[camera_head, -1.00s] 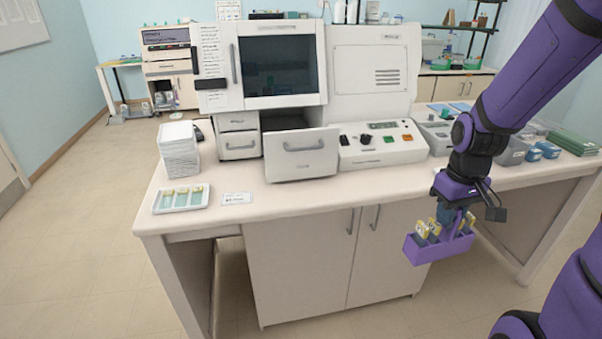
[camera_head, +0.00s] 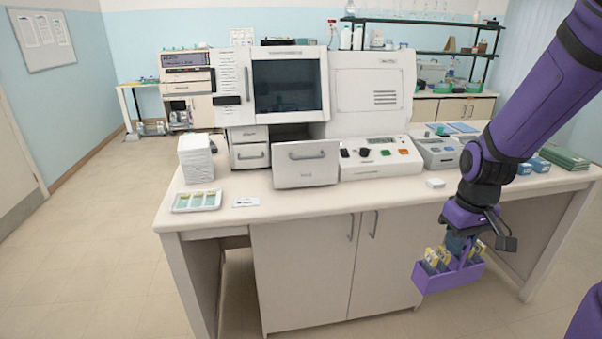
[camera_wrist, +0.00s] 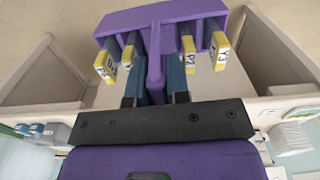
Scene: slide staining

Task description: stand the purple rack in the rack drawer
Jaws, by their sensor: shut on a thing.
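The purple rack (camera_head: 449,277) hangs from my gripper (camera_head: 459,243) in front of the bench, below the level of its top, at the right of the head view. It holds several slides with yellow labels. In the wrist view, the rack (camera_wrist: 163,20) has its central handle between the two fingers of my gripper (camera_wrist: 155,92), which are shut on it. Labels such as P2 and Y3 face the camera. A wide drawer (camera_head: 306,171) of the white machine stands pulled out above the bench top, left of my gripper; its inside is mostly hidden from this view.
The white machine (camera_head: 364,90) stands on the bench (camera_head: 330,199). A slide tray (camera_head: 197,200) and a white stack (camera_head: 196,160) are at the left. A control panel (camera_head: 381,165) lies right of the drawer. Floor in front of the bench is clear.

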